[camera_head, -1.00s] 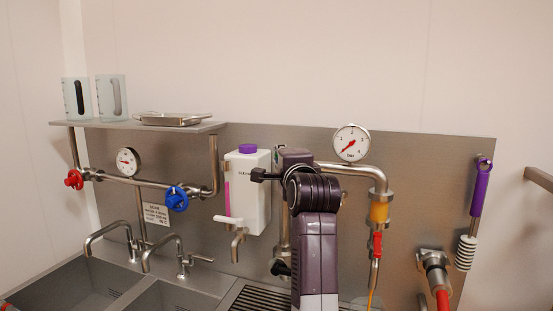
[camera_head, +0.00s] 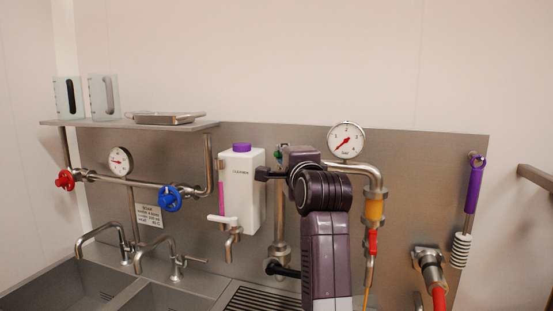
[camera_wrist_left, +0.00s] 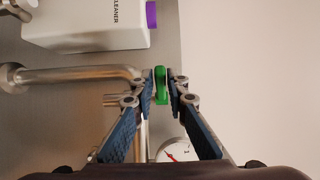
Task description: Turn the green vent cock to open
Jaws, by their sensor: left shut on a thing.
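The green vent cock (camera_wrist_left: 161,85) shows in the left wrist view as a narrow green handle at the end of a steel pipe. My left gripper (camera_wrist_left: 161,90) has its two blue-padded fingers on either side of it, shut on it. In the head view only a small bit of the green cock (camera_head: 279,153) shows beside my purple left wrist, which hides the rest and the fingertips. My right gripper is in neither view.
The white cleaner box (camera_head: 241,190) with a purple cap hangs just left of my arm. A pressure gauge (camera_head: 346,141) and a bent steel pipe (camera_head: 352,170) are close on the right. Red (camera_head: 64,179) and blue (camera_head: 170,197) valve wheels are further left.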

